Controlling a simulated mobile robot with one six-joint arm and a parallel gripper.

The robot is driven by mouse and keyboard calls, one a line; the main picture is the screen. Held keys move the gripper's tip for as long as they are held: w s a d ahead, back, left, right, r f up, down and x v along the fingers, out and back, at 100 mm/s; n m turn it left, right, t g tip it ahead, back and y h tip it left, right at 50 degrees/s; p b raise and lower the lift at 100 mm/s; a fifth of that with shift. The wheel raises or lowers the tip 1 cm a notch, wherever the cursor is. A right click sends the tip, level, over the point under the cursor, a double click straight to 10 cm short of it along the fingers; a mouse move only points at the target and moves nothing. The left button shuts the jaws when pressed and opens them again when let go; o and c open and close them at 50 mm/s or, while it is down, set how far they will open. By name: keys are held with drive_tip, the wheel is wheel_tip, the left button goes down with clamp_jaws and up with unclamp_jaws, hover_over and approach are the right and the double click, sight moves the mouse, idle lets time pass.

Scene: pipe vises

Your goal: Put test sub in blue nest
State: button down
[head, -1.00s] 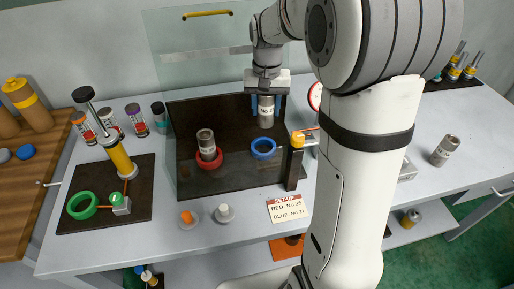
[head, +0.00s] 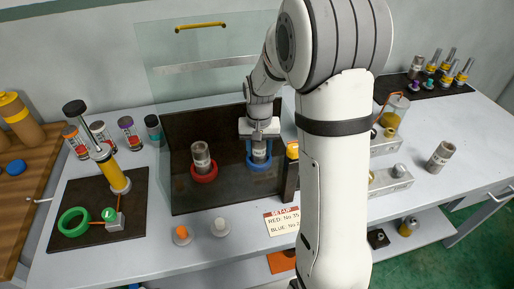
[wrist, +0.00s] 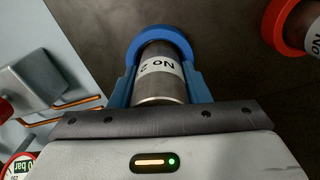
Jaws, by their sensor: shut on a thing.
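My gripper (head: 260,148) is shut on a grey metal test sub (head: 261,154) and holds it upright at the blue nest (head: 262,167). In the wrist view the sub (wrist: 160,85) shows a white label beginning "No 2", with blue gripper fingers on both sides. The blue nest ring (wrist: 160,33) curves around the sub's far end. I cannot tell whether the sub is fully seated. Another grey sub (head: 201,154) stands in the red nest (head: 204,174) to the left; the red ring (wrist: 273,20) also shows in the wrist view.
A clear shield (head: 200,90) with a yellow handle stands around the dark mat (head: 205,198). A dark post with a yellow top (head: 292,150) stands close to the right. A set-up card (head: 282,220) lies in front. A loose sub (head: 440,156) stands far right.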

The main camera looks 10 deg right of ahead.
drive_tip(key=shift+r, duration=0.1)
drive_tip(key=c, duration=0.8)
unclamp_jaws()
wheel_tip(320, 180, up, 12)
